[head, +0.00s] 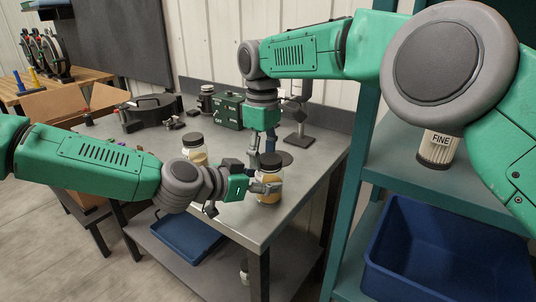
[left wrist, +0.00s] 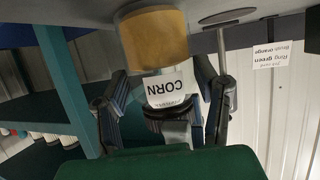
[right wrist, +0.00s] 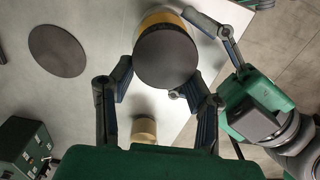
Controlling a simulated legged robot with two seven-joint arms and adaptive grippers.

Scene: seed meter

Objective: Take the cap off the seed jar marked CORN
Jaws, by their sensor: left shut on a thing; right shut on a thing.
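The CORN jar (head: 268,193) stands upright near the table's front right corner, with yellowish contents and a dark round cap (right wrist: 167,55). Its white CORN label (left wrist: 168,85) faces the left wrist camera. My left gripper (head: 262,187) is shut on the jar's body from the side. Its fingers flank the label in the left wrist view (left wrist: 165,95). My right gripper (head: 264,158) comes from above and is shut on the cap, its fingers on either side in the right wrist view (right wrist: 162,80). The cap's contact edges are partly hidden by the fingers.
Another dark-capped jar (head: 194,150) stands behind my left wrist on the metal table (head: 225,198). A green box (head: 228,110) and a dark disc (right wrist: 57,50) are behind. A shelf with a FINE canister (head: 438,148) and blue bin (head: 450,255) stands right.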

